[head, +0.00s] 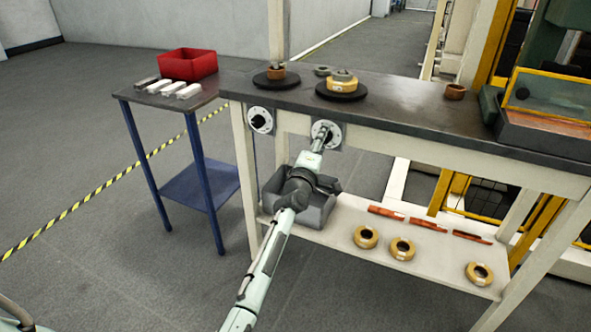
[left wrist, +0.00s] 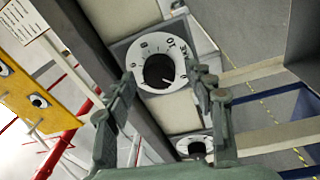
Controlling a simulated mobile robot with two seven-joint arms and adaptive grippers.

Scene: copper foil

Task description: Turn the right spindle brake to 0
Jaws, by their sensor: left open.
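The right spindle brake dial (head: 328,132) is a round white plate with a black knob on the bench's front apron. In the left wrist view the dial (left wrist: 157,48) faces me, printed with numbers and marks, and its black knob (left wrist: 158,71) sits in the middle. I cannot tell the knob's setting for sure. My left gripper (head: 321,137) is at this dial. In the left wrist view its open fingers (left wrist: 160,78) stand on either side of the knob; contact is not clear. The left dial (head: 261,120) also shows in the left wrist view (left wrist: 195,143). My right gripper is not in view.
The workbench top (head: 410,107) carries two black turntables, the right one (head: 342,90) with a yellow coil. A grey bin (head: 318,212) stands on the lower shelf below my left arm, near several copper-coloured coils. A blue-legged side table (head: 150,98) holds a red bin (head: 188,64).

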